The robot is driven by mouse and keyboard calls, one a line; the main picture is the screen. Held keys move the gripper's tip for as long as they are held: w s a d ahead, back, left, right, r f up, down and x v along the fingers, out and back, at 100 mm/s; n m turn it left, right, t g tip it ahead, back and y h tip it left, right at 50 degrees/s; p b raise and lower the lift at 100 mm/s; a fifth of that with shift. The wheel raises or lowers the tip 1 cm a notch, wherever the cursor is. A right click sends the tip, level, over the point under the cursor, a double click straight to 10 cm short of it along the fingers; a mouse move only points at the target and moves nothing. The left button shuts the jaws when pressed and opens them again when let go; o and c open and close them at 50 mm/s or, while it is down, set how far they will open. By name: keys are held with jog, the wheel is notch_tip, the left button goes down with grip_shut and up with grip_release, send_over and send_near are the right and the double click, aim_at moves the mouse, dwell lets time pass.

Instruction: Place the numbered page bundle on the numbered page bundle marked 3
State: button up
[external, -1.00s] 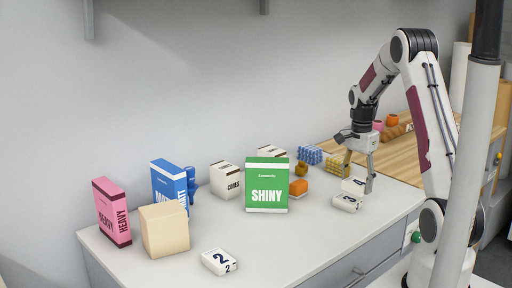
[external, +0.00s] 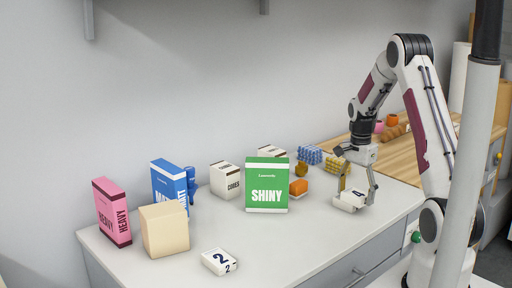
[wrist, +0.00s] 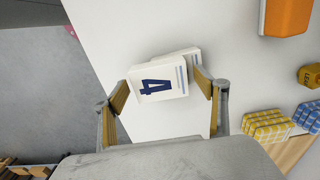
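A white page bundle marked 4 (wrist: 160,80) lies between my fingers in the wrist view. It rests on a second white bundle (wrist: 192,54), whose upper edge sticks out from under it, slightly turned. The lower bundle's number is hidden now. In the external view the stack of bundles (external: 349,202) sits near the table's right part. My gripper (external: 356,194) is low around it, fingers spread, one on each side; it also shows in the wrist view (wrist: 162,84). The fingers look apart from bundle 4. Another bundle marked 2 (external: 219,261) lies at the table's front.
A green SHINY box (external: 267,186) and an orange block (external: 299,187) stand left of the stack. Blue-checked blocks (external: 310,155) and yellow-checked ones (external: 338,164) are behind. A beige block (external: 164,229), pink box (external: 112,212) and blue box (external: 169,183) stand left. The front middle is clear.

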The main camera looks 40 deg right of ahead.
aim_at(355, 193)
dwell(0.3)
jog(key=shift+r, duration=3.9)
jog(key=shift+a+r, duration=0.15)
jog(key=shift+r, duration=0.05)
jog(key=s+a+r+n+t, duration=0.1)
jog(key=s+a+r+n, duration=0.25)
jog(key=a+r, duration=0.35)
jog(key=s+a+r+n+t, duration=0.1)
jog(key=s+a+r+n, duration=0.25)
jog(key=a+r, duration=0.4)
jog(key=s+a+r+n+t, duration=0.2)
jog(key=s+a+n+t, duration=0.1)
jog(key=s+a+n, duration=0.8)
jog(key=s+a, duration=0.1)
jog(key=s, duration=0.3)
jog(key=shift+s+t, duration=0.3)
jog(key=shift+s, duration=0.05)
